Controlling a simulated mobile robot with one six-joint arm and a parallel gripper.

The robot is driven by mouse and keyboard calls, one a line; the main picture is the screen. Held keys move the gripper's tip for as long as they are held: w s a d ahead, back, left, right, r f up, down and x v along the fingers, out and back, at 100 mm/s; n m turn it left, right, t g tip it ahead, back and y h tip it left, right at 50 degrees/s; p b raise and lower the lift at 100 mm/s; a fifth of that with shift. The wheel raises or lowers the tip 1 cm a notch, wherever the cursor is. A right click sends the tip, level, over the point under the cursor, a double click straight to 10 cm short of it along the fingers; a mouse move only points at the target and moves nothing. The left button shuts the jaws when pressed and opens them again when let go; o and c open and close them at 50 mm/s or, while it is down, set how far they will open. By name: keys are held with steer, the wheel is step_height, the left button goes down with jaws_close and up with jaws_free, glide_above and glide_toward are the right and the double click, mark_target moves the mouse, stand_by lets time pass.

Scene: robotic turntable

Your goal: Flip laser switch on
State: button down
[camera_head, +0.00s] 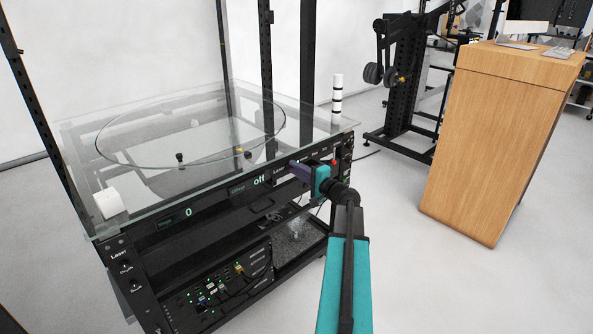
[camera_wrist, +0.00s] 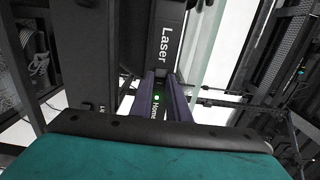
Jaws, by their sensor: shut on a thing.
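My gripper (camera_head: 296,165) is at the front control panel of the turntable rig, its purple fingers against or very near the panel. In the wrist view the two fingers (camera_wrist: 164,76) straddle the panel strip just below the white "Laser" label (camera_wrist: 165,44). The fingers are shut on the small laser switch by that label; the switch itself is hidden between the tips. A green light (camera_wrist: 156,97) and a "Home" label (camera_wrist: 155,112) show between the fingers. In the head view the "Laser" label (camera_head: 279,170) is just left of the fingers.
A green "off" display (camera_head: 259,181) and a "0" display (camera_head: 188,212) are on the panel. A red button (camera_head: 334,162) is right of my gripper. The glass top (camera_head: 75,178) overhangs above. A wooden desk (camera_head: 490,140) stands right, with clear floor between.

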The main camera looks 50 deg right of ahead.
steer(key=shift+d, duration=0.1)
steer(key=n+y, duration=0.1)
steer(key=n+y+b, duration=0.1)
steer(key=y, duration=0.1)
steer(key=shift+w+d, duration=0.1)
steer(key=shift+d, duration=0.2)
steer(key=shift+n+y+b, duration=0.3)
steer(key=shift+y, duration=0.2)
steer(key=c, duration=1.7)
jaws_free()
